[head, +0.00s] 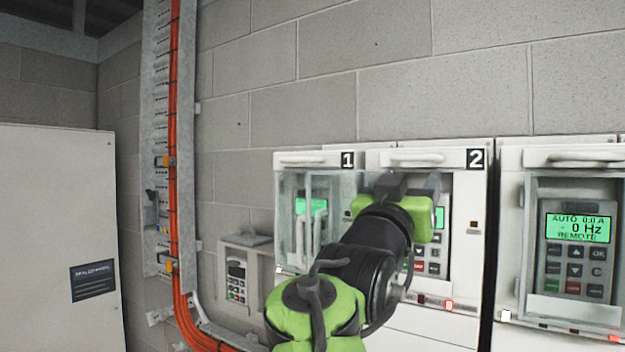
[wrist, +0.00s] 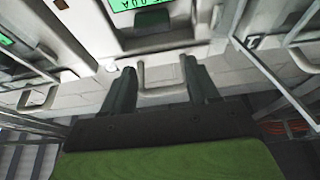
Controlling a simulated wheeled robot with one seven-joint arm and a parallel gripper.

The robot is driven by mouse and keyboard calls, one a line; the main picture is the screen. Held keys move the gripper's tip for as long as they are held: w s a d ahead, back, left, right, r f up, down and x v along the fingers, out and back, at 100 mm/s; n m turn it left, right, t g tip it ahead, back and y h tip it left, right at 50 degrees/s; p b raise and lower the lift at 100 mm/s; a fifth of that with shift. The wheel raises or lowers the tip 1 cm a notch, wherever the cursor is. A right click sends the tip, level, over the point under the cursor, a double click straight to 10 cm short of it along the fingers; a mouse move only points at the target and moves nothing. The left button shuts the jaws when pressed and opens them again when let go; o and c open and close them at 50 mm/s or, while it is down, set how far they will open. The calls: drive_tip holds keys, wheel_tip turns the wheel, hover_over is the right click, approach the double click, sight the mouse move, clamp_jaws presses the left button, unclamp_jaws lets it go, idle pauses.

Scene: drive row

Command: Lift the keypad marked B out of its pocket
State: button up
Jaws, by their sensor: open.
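No letter B is legible, so I cannot tell which keypad bears it. The keypad of drive 2 (head: 433,252) sits in its recess, its green screen mostly hidden by my gripper. My gripper (head: 408,184) is high in front of drive 2. In the wrist view its two fingers (wrist: 160,88) are apart, with a pale U-shaped handle (wrist: 141,76) appearing between them; contact cannot be told.
A small grey keypad (head: 237,281) sits in a wall holder left of drive 1. Orange cables (head: 173,130) run down a metal tray. A pale cabinet (head: 55,230) stands at left. The block wall above the drives is clear. Handles top the drive fronts.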

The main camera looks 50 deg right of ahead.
drive_tip(key=d, duration=0.1)
drive_tip(key=d+p, duration=0.1)
drive_tip(key=d, duration=0.1)
drive_tip(key=shift+w+r, duration=0.15)
drive_tip(key=shift+w, duration=0.05)
drive_tip(key=f+b, duration=0.1)
drive_tip(key=f, duration=0.1)
drive_tip(key=d+f+b, duration=0.1)
drive_tip(key=f+b, duration=0.1)
drive_tip(key=shift+w+f, duration=0.1)
drive_tip(key=c, duration=0.9)
drive_tip(key=shift+r, duration=0.2)
